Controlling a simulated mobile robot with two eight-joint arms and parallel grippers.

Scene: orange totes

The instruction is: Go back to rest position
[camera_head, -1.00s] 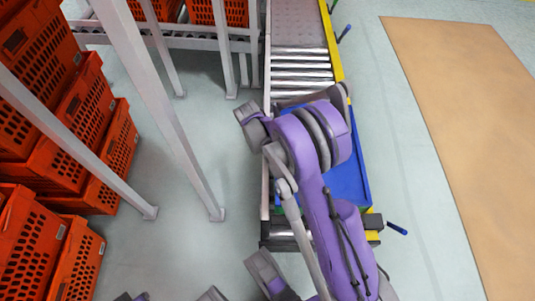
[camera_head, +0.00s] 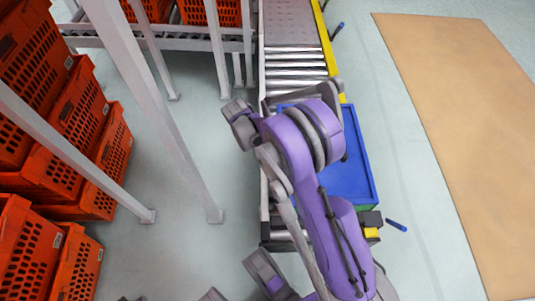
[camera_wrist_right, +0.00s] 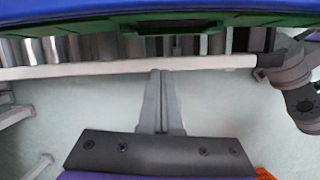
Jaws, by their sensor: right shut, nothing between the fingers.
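My right arm (camera_head: 318,205), purple and grey, reaches up from the bottom over the conveyor and covers part of a blue container (camera_head: 357,172). My right gripper (camera_wrist_right: 157,75) shows in the right wrist view with its fingers together and nothing between them. It points toward the pale conveyor rail (camera_wrist_right: 100,68), with the blue container's edge (camera_wrist_right: 160,6) and its green lower part beyond. In the head view I cannot make out the right gripper's fingers. My left gripper is not in view.
Orange totes (camera_head: 70,130) are stacked at the left beside grey rack posts (camera_head: 160,120). A roller conveyor (camera_head: 294,70) with a yellow side runs up the middle. A tan floor panel (camera_head: 465,120) lies at the right. Floor between posts and conveyor is clear.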

